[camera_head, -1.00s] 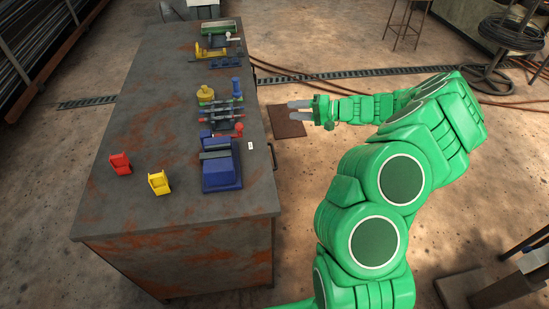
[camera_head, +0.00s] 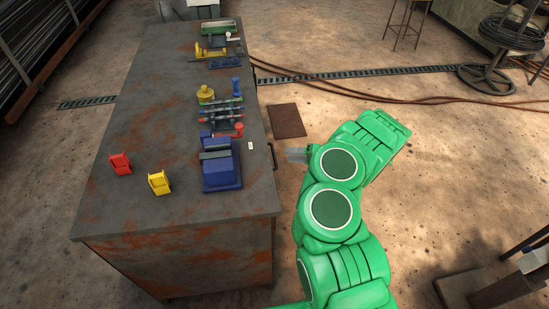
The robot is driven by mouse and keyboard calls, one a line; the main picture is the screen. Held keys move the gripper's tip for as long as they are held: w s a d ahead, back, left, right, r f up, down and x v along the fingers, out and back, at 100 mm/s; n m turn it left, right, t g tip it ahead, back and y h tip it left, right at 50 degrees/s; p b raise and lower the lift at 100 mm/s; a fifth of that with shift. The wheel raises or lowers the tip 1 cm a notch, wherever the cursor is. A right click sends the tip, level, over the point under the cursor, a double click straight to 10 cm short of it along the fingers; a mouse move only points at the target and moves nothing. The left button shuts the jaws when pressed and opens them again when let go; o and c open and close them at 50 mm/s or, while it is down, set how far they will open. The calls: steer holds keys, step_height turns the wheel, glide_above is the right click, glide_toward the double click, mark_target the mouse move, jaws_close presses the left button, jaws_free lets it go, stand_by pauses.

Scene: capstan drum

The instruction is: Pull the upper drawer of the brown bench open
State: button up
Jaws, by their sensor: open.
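The brown bench (camera_head: 110,205) stands left of centre, with a rusty grey-brown top. Its right side, where a dark handle (camera_head: 272,157) sticks out near the top edge, is seen very steeply, so the drawer fronts are mostly hidden. My gripper (camera_head: 292,155) is just right of that handle, its grey fingers pointing left towards the bench side. It is open, and a small gap seems to lie between fingertips and handle. My green arm covers most of the gripper's body.
A brown mat (camera_head: 287,120) lies on the floor beyond my gripper. Floor right of my arm is mostly clear.

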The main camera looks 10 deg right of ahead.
mark_target(274, 156)
steer(key=shift+f+x, duration=0.3)
steer(key=shift+x, duration=1.05)
steer(key=shift+f+x, duration=0.25)
steer(key=shift+x, duration=1.1)
steer(key=shift+f+x, duration=0.3)
steer(key=shift+x, duration=1.1)
steer(key=shift+d, duration=0.15)
jaws_close()
